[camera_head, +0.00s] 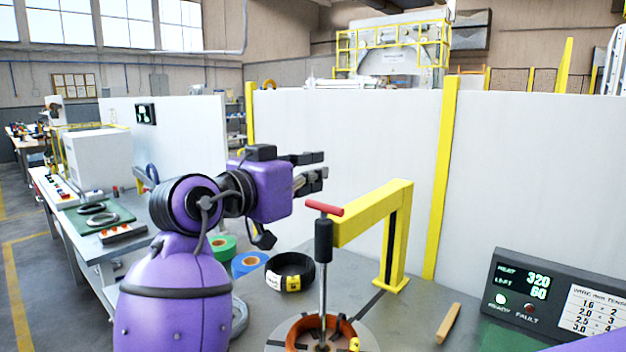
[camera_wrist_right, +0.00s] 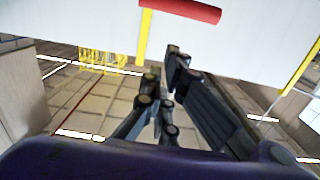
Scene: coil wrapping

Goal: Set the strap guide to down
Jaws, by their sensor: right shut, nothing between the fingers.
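A yellow arm (camera_head: 365,213) on a post stands on the grey bench. A red bar handle (camera_head: 323,208) shows at its left end, above a black grip (camera_head: 323,240) on a thin upright rod. The rod reaches down to an orange-brown ring (camera_head: 300,330). I cannot tell which of these parts is the strap guide. My right gripper (camera_head: 318,171) is shut and empty, above and left of the red handle and apart from it. In the right wrist view the red handle (camera_wrist_right: 185,10) lies beyond the fingertips (camera_wrist_right: 178,62). My left gripper is not in view.
A black tape roll (camera_head: 290,272) lies on the bench beside blue (camera_head: 248,264) and green (camera_head: 222,246) rolls. A wooden stick (camera_head: 448,323) and a display panel (camera_head: 550,300) are at the right. A white wall panel (camera_head: 350,130) stands behind.

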